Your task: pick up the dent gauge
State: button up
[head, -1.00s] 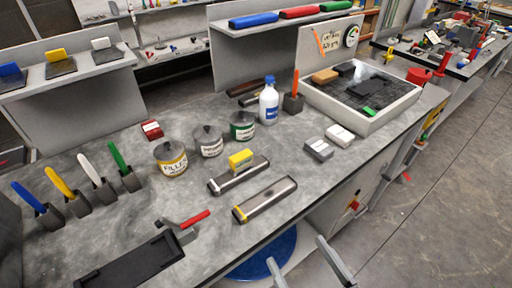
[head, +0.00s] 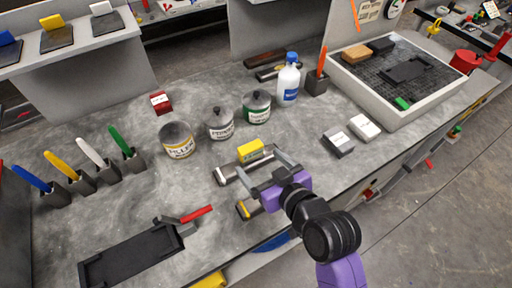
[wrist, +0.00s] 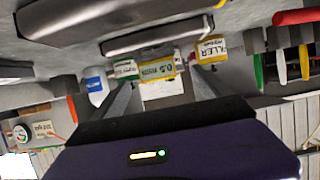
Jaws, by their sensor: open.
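The dent gauge appears to be the small yellow block (head: 250,150) beside the far long metal bar on the bench. In the wrist view its yellow body (wrist: 157,69) shows a display with figures, and it lies between my two fingers as seen from there. I cannot tell whether it touches the bar. My gripper (head: 264,169) is open and empty, above the two metal bars. Its fingers point toward the gauge and appear apart from it. The gripper hides part of the near bar (head: 245,208).
Filler (head: 177,140), primer (head: 220,124) and green-labelled (head: 257,106) tins stand behind the gauge, with a white bottle (head: 288,80) further back. Two small blocks (head: 338,141) lie to the right. A black tray (head: 130,258) with a red-handled tool is front left.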

aim_at(253, 153)
jog(key=x, duration=0.2)
jog(key=p+x, duration=0.1)
jog(key=x, duration=0.3)
jog(key=shift+w+d+r, duration=0.15)
jog(key=shift+w+r, duration=0.05)
jog(key=shift+r, duration=0.1)
jog(key=shift+w+a+f+p, duration=0.3)
jog(key=shift+w+a, duration=0.05)
jog(key=shift+w, duration=0.15)
jog(key=shift+r, duration=0.1)
jog(key=c, duration=1.8)
